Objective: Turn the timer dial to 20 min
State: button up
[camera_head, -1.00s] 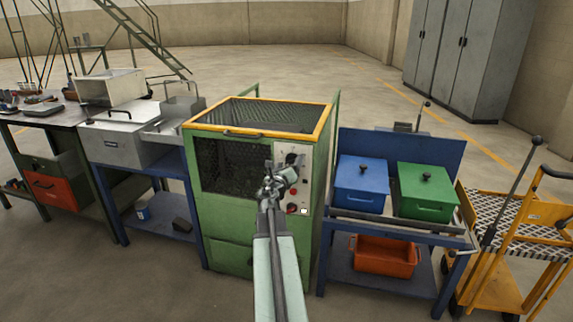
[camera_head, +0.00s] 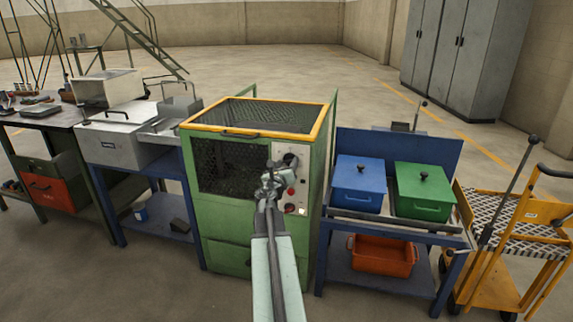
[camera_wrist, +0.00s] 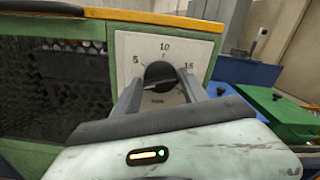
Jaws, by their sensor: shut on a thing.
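The timer dial (camera_wrist: 160,76) is a round black knob on a pale panel (camera_wrist: 128,45) at the front of the green furnace cabinet (camera_head: 220,218). The wrist view shows the marks 5, 10 and 15 around it; a 20 mark is not visible. My gripper (camera_wrist: 160,84) is shut on the dial, with one grey finger on each side. In the head view my gripper (camera_head: 272,178) is in front of the panel and covers part of it. A thin light line crosses the dial; I cannot tell its exact reading.
Blue (camera_head: 358,185) and green (camera_head: 424,192) lidded boxes stand on a bench to the right. A yellow cart (camera_head: 500,260) is at far right. Floor is clear in front.

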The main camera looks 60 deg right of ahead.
jog(key=m, duration=0.6)
jog(key=shift+s, duration=0.1)
jog(key=m, duration=0.5)
jog(key=shift+f+m, duration=0.1)
jog(key=shift+m, duration=0.3)
jog(key=m, duration=0.6)
jog(key=shift+s+f, duration=0.1)
jog(key=shift+s, duration=0.05)
jog(key=m, duration=1.8)
jog(key=m+b, duration=0.1)
jog(key=m, duration=0.8)
jog(key=shift+w+a+f+m, duration=0.1)
jog(key=shift+w+f+m, duration=0.2)
jog(key=shift+w+m, duration=0.1)
jog(key=o, duration=1.4)
